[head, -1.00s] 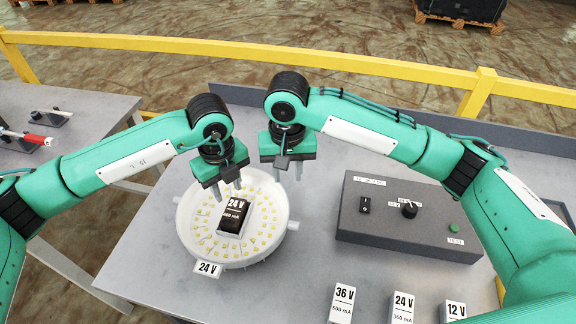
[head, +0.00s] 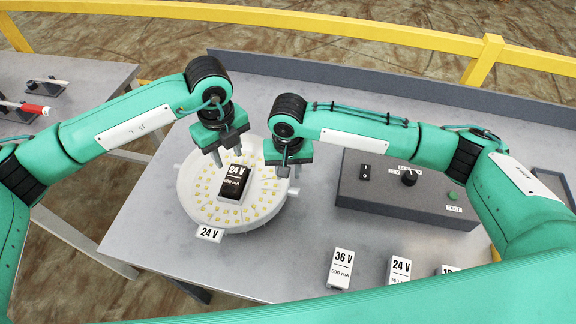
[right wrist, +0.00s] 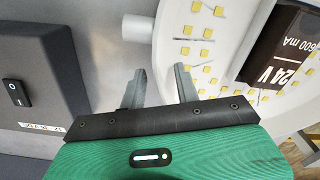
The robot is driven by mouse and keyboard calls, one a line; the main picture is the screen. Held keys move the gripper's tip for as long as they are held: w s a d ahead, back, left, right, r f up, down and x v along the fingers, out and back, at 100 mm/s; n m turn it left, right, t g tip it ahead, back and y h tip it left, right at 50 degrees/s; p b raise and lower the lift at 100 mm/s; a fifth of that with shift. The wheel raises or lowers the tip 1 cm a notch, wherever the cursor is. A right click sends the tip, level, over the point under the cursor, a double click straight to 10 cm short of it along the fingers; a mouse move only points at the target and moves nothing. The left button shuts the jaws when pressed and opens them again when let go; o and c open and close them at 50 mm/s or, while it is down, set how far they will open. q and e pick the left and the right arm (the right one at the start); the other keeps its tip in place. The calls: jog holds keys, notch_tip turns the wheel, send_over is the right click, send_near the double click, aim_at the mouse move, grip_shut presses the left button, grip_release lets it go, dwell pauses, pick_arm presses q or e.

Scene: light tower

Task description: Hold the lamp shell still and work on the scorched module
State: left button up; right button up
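The white round lamp shell (head: 196,214) sits on the table with a 24 V tag (head: 209,234) at its front rim and small yellow LEDs inside. The dark 24 V module (head: 234,184) lies in its middle; in the right wrist view its side (right wrist: 283,45) shows large. My left gripper (head: 228,156) is open and empty, just behind and above the module. My right gripper (head: 282,171) is at the shell's right rim, fingers apart. In the right wrist view its fingers (right wrist: 160,85) lie on either side of the rim edge; contact cannot be told.
A grey control box (head: 408,190) with a switch, knob and green button stands to the right. White module boxes marked 36 V (head: 341,268) and 24 V (head: 399,269), and a partly hidden one, stand at the front right. A side table (head: 70,80) is at the left.

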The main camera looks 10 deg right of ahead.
grip_shut()
dwell(2.4)
